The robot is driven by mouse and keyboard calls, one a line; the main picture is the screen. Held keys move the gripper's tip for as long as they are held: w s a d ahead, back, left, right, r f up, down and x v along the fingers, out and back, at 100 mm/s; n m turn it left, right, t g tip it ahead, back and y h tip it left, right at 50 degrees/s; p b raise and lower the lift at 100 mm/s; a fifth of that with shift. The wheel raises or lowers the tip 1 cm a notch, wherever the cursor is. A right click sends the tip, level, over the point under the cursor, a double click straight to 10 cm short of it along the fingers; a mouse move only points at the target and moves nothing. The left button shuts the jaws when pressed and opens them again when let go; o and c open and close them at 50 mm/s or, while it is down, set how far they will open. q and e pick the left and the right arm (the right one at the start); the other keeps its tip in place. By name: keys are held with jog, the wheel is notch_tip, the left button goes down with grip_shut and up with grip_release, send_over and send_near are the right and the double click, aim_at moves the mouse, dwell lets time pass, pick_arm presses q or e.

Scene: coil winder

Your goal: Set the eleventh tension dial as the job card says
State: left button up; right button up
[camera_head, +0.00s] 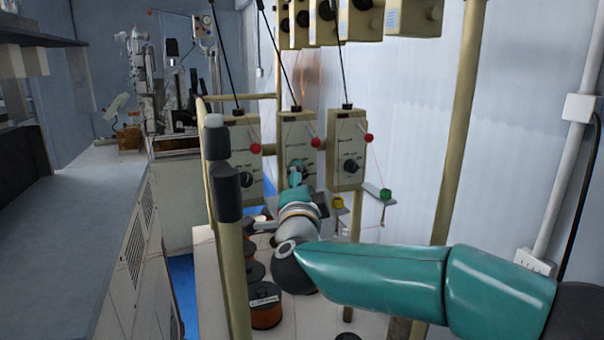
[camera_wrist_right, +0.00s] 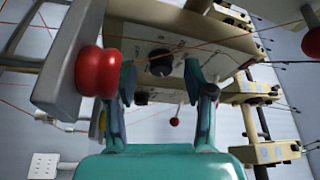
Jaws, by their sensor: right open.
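Three beige tension boxes with black dials hang in a row in the head view: a left box (camera_head: 245,135), a middle box (camera_head: 297,133) and a right box (camera_head: 347,130). I cannot read which is the eleventh. The right box's dial (camera_head: 350,166) shows clearly. My right gripper (camera_head: 296,174) is in front of the middle box and hides its dial. In the right wrist view, my right gripper (camera_wrist_right: 160,80) is open, with a black dial (camera_wrist_right: 161,62) seen between its fingertips; contact cannot be told. My left gripper is not in view.
Thin wires and beige posts (camera_head: 459,130) stand around the arm. Copper spools (camera_head: 265,312) stand below. A grey counter (camera_head: 75,210) runs along the left.

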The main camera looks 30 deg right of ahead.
jog(key=shift+w+d+r, duration=0.1)
jog(key=shift+w+d, duration=0.25)
jog(key=shift+w, duration=0.05)
jog(key=shift+c, duration=0.3)
grip_shut()
